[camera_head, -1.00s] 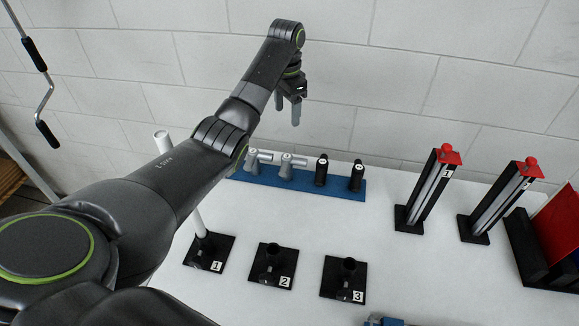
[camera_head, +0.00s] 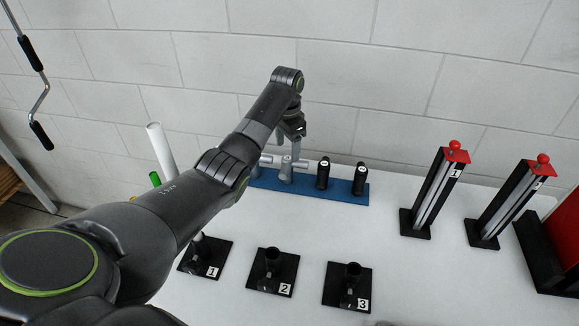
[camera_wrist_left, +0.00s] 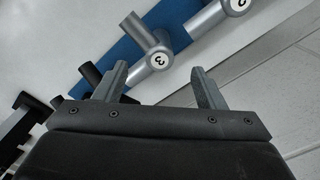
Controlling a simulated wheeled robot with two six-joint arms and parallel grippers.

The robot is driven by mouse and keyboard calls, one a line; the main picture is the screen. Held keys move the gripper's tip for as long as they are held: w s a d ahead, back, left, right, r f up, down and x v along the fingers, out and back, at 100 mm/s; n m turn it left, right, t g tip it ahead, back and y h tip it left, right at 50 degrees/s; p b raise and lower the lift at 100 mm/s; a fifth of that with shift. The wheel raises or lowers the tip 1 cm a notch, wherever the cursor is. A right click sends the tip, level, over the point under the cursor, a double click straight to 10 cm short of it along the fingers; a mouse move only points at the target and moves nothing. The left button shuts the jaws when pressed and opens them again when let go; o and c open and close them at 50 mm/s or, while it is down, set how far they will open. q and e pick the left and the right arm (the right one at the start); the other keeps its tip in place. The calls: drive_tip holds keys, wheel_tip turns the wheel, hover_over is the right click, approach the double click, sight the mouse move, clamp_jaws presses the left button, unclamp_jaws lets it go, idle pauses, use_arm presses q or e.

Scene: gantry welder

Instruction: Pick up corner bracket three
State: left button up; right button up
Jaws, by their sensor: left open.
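Two silver corner brackets stand at the left end of a blue strip (camera_head: 310,187). One silver bracket (camera_head: 287,173) is next to the black pieces; the other (camera_head: 266,161) is partly hidden by my left arm. My left gripper (camera_head: 291,142) is open and empty, just above the first bracket. In the left wrist view, this bracket (camera_wrist_left: 147,42) lies ahead of and between the open fingers (camera_wrist_left: 160,84), apart from them. Its round white label looks like a 3. The other bracket (camera_wrist_left: 212,16) lies to the upper right, and its label also looks like a 3.
Two black pieces (camera_head: 323,173) stand on the strip's right half. Black square holders marked 1, 2 and 3 (camera_head: 347,287) sit on the white table (camera_head: 420,280) in front. Two tall black stands with red tops (camera_head: 437,190) are at the right. A white wall is behind.

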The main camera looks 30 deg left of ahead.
sight(288, 158)
use_arm(q)
drive_tip(key=f, duration=0.2)
drive_tip(key=f+p, duration=0.1)
drive_tip(key=f, duration=0.1)
drive_tip(key=shift+s+d+f, duration=0.15)
drive_tip(key=shift+d+f, duration=0.05)
drive_tip(key=shift+f, duration=0.65)
drive_tip(key=shift+c, duration=0.2)
drive_tip(key=shift+r, duration=0.1)
drive_tip(key=c, duration=1.1)
